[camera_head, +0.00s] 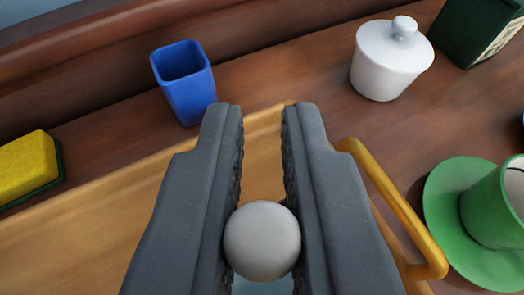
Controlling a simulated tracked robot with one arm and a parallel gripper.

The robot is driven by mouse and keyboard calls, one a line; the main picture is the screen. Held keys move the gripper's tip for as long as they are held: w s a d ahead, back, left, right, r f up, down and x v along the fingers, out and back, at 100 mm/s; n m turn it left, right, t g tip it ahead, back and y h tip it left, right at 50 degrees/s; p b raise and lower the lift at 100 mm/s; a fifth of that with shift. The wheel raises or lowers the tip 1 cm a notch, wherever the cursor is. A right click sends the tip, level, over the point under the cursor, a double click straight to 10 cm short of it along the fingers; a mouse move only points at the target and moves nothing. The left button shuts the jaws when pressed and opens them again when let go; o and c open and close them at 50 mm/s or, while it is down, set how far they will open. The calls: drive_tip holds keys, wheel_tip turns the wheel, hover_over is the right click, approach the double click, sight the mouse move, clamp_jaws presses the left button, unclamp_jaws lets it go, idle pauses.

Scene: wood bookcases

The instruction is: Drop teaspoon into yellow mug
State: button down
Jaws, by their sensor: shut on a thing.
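My gripper (263,112) points forward over a tan wooden tray, with its two dark grey fingers parallel. A round, smooth, pale grey knob (262,241) sits between the fingers, nearer their base, and touches both. Whatever is below the knob is mostly hidden, so I cannot tell whether it belongs to the teaspoon. I see no yellow mug in this view.
The tray (95,240) has a yellow handle (393,205) at right. Behind it stand a blue cup (188,92) and a white lidded pot (388,65). A yellow sponge (28,165) lies left. A green cup (490,210) on a saucer (445,190) and a dark green box (475,30) stand right.

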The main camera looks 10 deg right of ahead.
drive_tip(key=c, duration=1.4)
unclamp_jaws()
drive_tip(key=s+b, duration=0.1)
drive_tip(key=s, duration=0.2)
drive_tip(key=s+a, duration=0.1)
drive_tip(key=s, duration=0.2)
drive_tip(key=s+b, duration=0.1)
drive_tip(key=s, duration=0.2)
drive_tip(key=shift+s+a+b, duration=0.1)
drive_tip(key=shift+a+b, duration=0.1)
drive_tip(key=shift+b, duration=0.15)
